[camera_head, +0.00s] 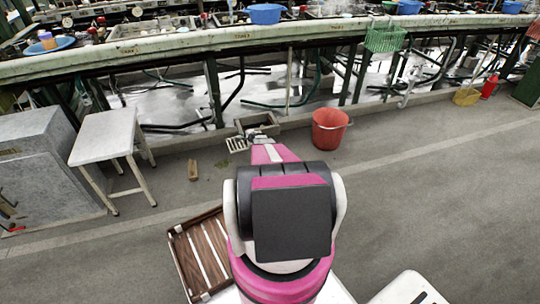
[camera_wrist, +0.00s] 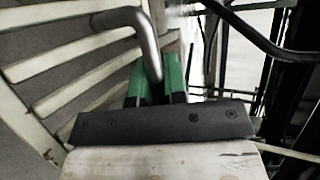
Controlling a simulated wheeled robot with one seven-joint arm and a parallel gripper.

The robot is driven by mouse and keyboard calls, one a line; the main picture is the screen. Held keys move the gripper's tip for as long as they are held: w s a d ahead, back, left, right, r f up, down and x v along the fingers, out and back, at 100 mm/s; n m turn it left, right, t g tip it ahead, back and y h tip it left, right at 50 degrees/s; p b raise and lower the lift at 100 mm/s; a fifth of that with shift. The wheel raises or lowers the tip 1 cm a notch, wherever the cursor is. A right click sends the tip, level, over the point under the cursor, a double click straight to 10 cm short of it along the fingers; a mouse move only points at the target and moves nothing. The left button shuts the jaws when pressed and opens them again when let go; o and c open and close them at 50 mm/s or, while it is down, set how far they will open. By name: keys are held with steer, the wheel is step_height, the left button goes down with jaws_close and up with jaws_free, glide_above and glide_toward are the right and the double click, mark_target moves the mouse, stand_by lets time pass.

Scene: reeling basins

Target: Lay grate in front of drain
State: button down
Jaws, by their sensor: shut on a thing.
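The grate (camera_head: 236,145) is a small pale barred piece at the left of my gripper (camera_head: 255,139) in the head view. In the wrist view its cream bars (camera_wrist: 70,48) fill the left side. A bent grey metal handle (camera_wrist: 146,40) runs down between the green fingertips of my gripper (camera_wrist: 158,84). The gripper is shut on this handle. A grey open-topped box at the floor kerb (camera_head: 268,119), which looks like the drain, is just behind the gripper. My arm hides part of the floor in front of it. I cannot tell whether the grate touches the floor.
A red bucket (camera_head: 329,130) stands close on the right. A small wooden block (camera_head: 193,170) lies on the floor at the left, near a white stool (camera_head: 106,137). A slatted brown tray (camera_head: 176,262) is at the lower left. The long basin bench (camera_head: 230,42) runs behind.

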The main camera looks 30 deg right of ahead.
steer(key=shift+m, duration=0.3)
steer(key=f, duration=0.1)
steer(key=s+d+f, duration=0.1)
steer(key=f, duration=0.1)
steer(key=d+f, duration=0.1)
steer(key=f, duration=0.1)
steer(key=shift+s+f, duration=0.15)
steer(key=shift+s, duration=0.25)
steer(key=d+f, duration=0.2)
steer(key=d, duration=0.2)
steer(key=s+d+f, duration=0.1)
steer(key=d+f, duration=0.2)
steer(key=d, duration=0.1)
steer(key=d+f, duration=0.3)
steer(key=d, duration=0.1)
steer(key=shift+s, duration=0.4)
steer(key=shift+f, duration=1.95)
steer(key=c, duration=1.6)
jaws_free()
steer(key=shift+f, duration=0.2)
steer(key=o, duration=0.4)
steer(key=shift+o, duration=0.2)
steer(key=shift+s+r, duration=0.1)
